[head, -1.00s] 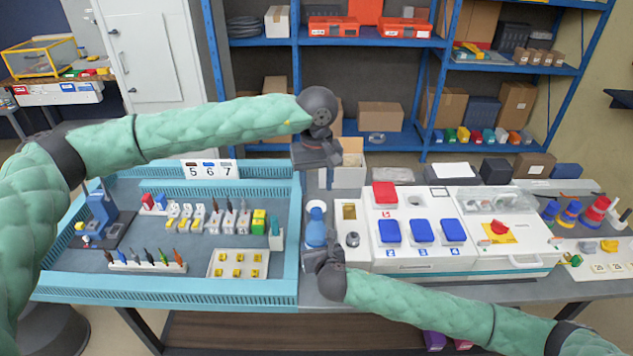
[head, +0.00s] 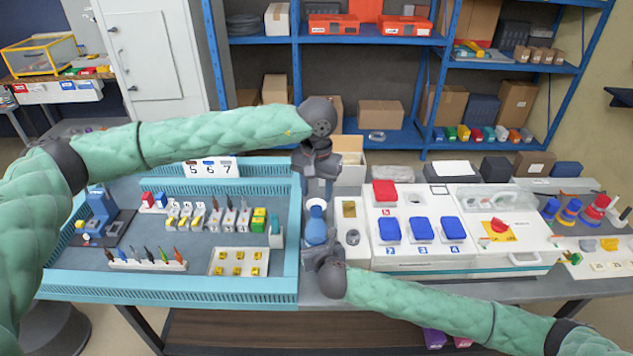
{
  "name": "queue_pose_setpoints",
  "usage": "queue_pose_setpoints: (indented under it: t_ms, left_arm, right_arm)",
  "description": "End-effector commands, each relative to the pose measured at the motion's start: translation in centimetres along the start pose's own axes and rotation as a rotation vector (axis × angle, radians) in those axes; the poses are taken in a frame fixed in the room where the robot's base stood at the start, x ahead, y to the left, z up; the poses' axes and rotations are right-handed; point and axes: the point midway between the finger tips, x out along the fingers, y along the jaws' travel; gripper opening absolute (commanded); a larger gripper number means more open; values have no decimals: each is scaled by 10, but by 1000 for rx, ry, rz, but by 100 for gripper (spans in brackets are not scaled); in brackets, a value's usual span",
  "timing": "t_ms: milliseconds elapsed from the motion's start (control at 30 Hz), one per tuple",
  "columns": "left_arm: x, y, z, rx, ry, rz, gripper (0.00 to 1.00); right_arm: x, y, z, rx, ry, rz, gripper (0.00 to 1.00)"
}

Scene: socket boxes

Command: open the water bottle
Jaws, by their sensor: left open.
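The blue water bottle (head: 316,230) stands upright in the gap between the teal-edged tray and the white socket boxes. Its lighter blue top (head: 316,207) shows just below my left gripper. My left gripper (head: 317,192) is open and points down at the bottle's top, very close to it; whether it touches cannot be told. My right gripper (head: 314,256) is at the lower part of the bottle, coming from the front right. Its fingers are small and partly hidden by its own wrist, so its hold on the bottle is unclear.
The teal tray (head: 170,293) with small parts and tools lies to the left. The white box with blue and red covers (head: 415,262) stands close on the right, beside a narrow box with a brass plate (head: 350,228). An open carton (head: 350,172) stands behind.

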Motion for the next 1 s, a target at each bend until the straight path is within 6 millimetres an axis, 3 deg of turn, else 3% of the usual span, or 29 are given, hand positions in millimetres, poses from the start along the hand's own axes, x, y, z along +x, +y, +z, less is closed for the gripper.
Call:
queue_pose_setpoints:
  t_ms: [300, 667, 900, 1000]
  left_arm:
    - [43, 0, 1, -1, -3, 0, 46]
    - [52, 0, 0, -1, 0, 0, 46]
    - [51, 0, 0, -1, -1, 0, 3]
    - [51, 0, 0, -1, -1, 0, 0]
  right_arm:
    - [0, 0, 0, 0, 0, 0, 0]
    - [0, 0, 0, 0, 0, 0, 0]
    - [0, 0, 0, 0, 0, 0, 0]
    - [0, 0, 0, 0, 0, 0, 0]
